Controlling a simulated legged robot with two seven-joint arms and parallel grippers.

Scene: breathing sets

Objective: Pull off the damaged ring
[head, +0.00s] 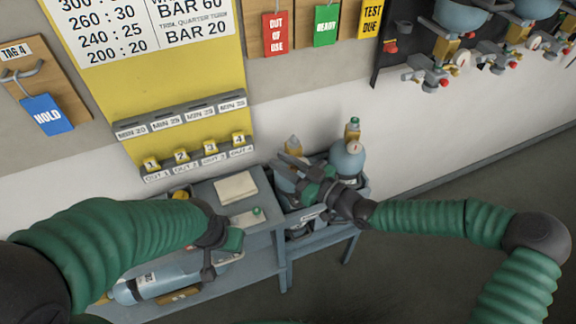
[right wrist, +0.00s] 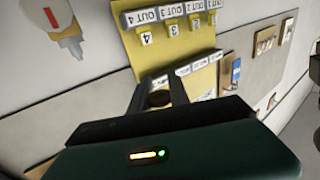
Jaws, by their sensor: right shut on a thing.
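My right gripper (head: 282,166) reaches in from the right over the grey crate of cylinders. In the right wrist view its two dark fingers (right wrist: 158,92) are closed on a small dark round thing (right wrist: 158,99); I cannot tell whether it is the damaged ring. A blue-grey cylinder (head: 348,160) with a brass valve stands upright right of this gripper. A second cylinder (head: 285,184) stands partly hidden behind the gripper.
The grey bench (head: 262,232) holds a pale pad (head: 235,188). A cylinder (head: 150,287) lies at lower left under my left arm. A yellow board (head: 115,95) with numbered hooks stands behind. Breathing sets (head: 430,68) hang at upper right. The floor at right is clear.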

